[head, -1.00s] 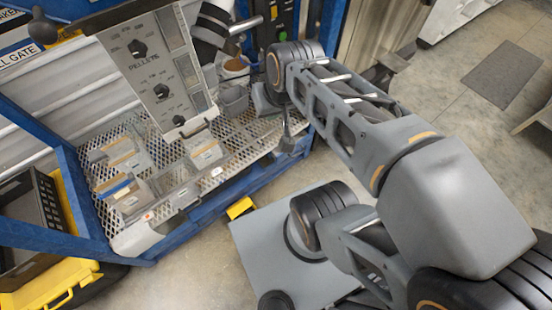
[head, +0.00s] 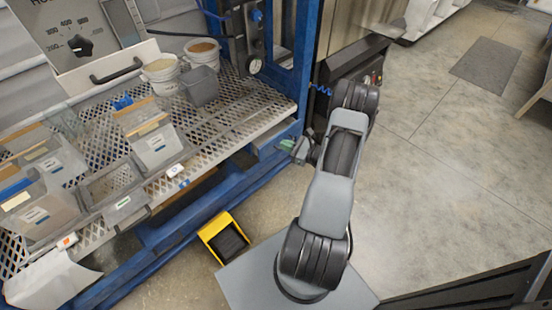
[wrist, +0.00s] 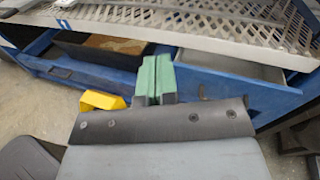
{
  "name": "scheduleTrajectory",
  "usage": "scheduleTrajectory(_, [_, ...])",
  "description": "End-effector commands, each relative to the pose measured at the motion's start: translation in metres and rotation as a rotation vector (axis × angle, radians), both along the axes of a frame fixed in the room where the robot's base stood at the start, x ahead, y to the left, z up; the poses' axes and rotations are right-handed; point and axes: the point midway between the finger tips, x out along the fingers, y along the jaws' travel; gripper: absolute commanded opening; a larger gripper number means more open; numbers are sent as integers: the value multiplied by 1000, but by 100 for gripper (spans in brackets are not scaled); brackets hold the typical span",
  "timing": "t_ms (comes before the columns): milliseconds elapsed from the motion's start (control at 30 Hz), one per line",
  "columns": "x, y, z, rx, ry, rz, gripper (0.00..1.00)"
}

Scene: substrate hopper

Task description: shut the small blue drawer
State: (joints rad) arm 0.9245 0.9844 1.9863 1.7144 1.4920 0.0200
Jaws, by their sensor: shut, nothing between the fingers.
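The small blue drawer (head: 276,138) is under the right end of the mesh table in the head view. It stands open, with part of its grey inside showing. In the wrist view its blue front (wrist: 240,97) runs to the right of the fingers, and the grey inside shows behind it. My gripper (head: 287,145) is just in front of the drawer. Its green fingertips (wrist: 156,77) are shut together and empty, and they overlap the left part of the drawer front in the wrist view. I cannot tell whether they touch it.
The mesh table (head: 228,122) holds clear bins, a grey cup (head: 201,87) and two white buckets. A yellow-and-black pedal (head: 223,238) is on the floor in front. A blue post (head: 305,60) rises by the table's right end. Open floor (head: 450,170) lies to the right.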

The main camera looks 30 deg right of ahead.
Motion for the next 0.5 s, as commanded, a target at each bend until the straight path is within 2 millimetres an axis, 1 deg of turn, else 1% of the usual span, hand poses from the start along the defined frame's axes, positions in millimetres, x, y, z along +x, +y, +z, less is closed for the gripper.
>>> scheduleTrajectory(33, [-6, -13, -41, 43, 4, -74, 0])
scheduleTrajectory(100, [-13, -28, -67, 86, 2, -157, 0])
scheduleTrajectory(200, [-21, -42, -94, 127, 0, -243, 0])
scheduleTrajectory(300, [-25, -49, -108, 149, -1, -292, 0])
scheduleTrajectory(367, [-23, -51, -113, 155, -2, -308, 0])
scheduleTrajectory(433, [-18, -51, -115, 158, -2, -315, 0])
scheduleTrajectory(500, [-8, -49, -115, 159, -2, -315, 0])
